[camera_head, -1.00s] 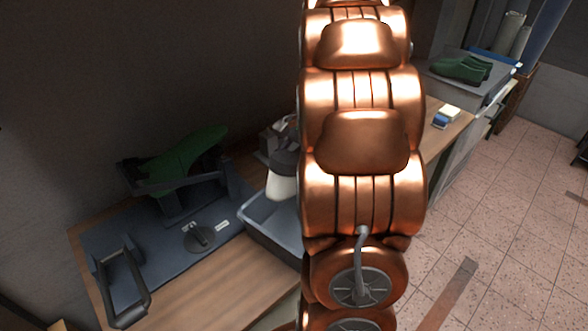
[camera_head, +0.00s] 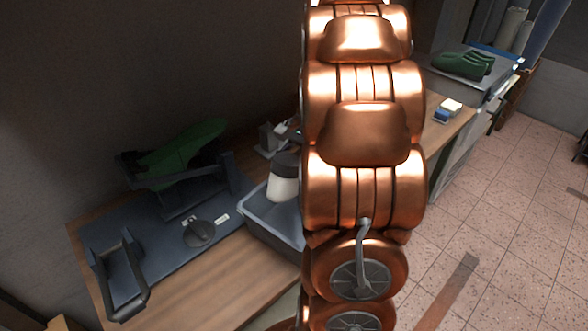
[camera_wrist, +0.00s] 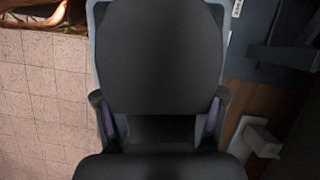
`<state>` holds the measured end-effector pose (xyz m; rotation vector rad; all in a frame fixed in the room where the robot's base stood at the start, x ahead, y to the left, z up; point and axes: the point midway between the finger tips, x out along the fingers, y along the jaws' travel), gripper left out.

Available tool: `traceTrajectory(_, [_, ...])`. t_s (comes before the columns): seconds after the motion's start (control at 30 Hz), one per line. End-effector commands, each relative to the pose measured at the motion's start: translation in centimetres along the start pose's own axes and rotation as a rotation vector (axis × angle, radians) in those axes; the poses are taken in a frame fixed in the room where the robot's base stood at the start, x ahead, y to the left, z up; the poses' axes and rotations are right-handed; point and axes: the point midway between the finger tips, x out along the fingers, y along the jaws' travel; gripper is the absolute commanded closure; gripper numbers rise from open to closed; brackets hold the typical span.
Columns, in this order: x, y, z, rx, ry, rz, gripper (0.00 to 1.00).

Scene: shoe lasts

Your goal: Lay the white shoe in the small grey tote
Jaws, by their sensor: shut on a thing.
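In the head view the white shoe (camera_head: 282,188) shows as a white part under a dark one, over the small grey tote (camera_head: 262,231); my copper arm hides the rest of both. My gripper is hidden there. In the wrist view its two fingers (camera_wrist: 160,118) are shut on the shoe, which fills the middle with a broad dark surface (camera_wrist: 160,55). Thin strips of the tote's rim (camera_wrist: 223,15) show beside it. I cannot tell whether the shoe touches the tote floor.
A blue-grey board (camera_head: 165,255) left of the tote bears a green shoe form (camera_head: 185,148) on a dark stand and a black handle frame (camera_head: 122,280). A small grey device (camera_head: 270,138) stands behind the tote. Green shoes (camera_head: 464,65) lie at the far right.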

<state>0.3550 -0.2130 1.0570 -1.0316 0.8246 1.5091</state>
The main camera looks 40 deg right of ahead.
Motion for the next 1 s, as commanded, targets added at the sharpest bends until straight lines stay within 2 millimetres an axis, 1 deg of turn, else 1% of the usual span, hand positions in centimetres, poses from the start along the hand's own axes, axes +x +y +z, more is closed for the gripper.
traceTrajectory(1.0, [3.0,0.1,-1.2,0.0,0.0,-0.001,0.87])
